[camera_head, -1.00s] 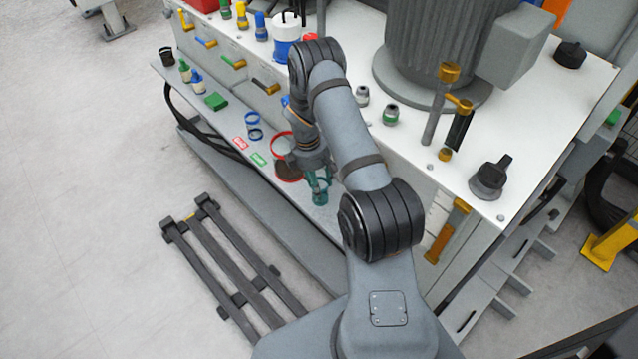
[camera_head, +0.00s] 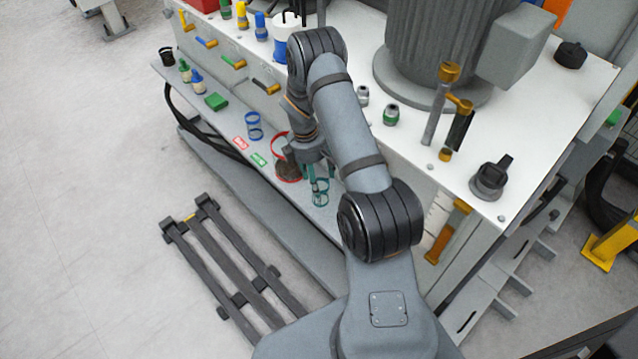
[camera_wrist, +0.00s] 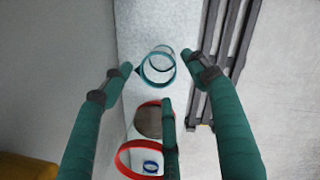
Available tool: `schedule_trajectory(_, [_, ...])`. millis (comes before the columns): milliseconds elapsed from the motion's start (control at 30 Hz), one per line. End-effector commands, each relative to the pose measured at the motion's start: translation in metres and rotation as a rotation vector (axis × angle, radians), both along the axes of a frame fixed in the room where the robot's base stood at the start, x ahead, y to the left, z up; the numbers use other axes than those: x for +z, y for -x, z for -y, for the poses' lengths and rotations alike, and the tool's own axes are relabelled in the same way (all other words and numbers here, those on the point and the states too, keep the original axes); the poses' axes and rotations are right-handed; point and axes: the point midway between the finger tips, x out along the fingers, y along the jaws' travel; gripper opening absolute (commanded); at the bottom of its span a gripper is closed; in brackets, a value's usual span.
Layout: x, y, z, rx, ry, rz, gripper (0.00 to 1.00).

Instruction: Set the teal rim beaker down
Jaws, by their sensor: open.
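The teal rim beaker (camera_head: 320,192) is clear with teal rings and stands on the grey shelf (camera_head: 222,116) along the front of the white cabinet. In the wrist view the beaker (camera_wrist: 158,66) lies between and beyond the fingertips, apart from them. My gripper (camera_head: 312,170) has teal fingers; in the wrist view the gripper (camera_wrist: 163,75) is spread open and empty. The beaker's far side is partly hidden by its own near rim in the wrist view.
A red-rimmed vessel (camera_head: 277,146) with a brown round piece (camera_head: 288,171) stands close beside the beaker. A blue-rimmed beaker (camera_head: 253,120) is farther along the shelf. A dark slatted pallet (camera_head: 225,262) lies on the floor below.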

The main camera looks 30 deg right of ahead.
Motion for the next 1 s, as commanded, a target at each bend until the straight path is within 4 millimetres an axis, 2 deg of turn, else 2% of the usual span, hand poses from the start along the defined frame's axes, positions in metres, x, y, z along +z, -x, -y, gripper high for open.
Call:
schedule_trajectory(33, [0.012, -0.002, -0.003, 0.001, 0.001, 0.004, 0.59])
schedule_trajectory(200, [0.045, -0.003, -0.008, 0.000, 0.001, 0.003, 0.59])
schedule_trajectory(400, [0.066, -0.003, -0.011, 0.000, 0.000, 0.000, 0.62])
schedule_trajectory(900, [0.069, -0.004, -0.012, 0.001, 0.000, -0.001, 0.62])
schedule_trajectory(1000, [0.062, -0.007, -0.024, 0.026, 0.000, -0.002, 0.62])
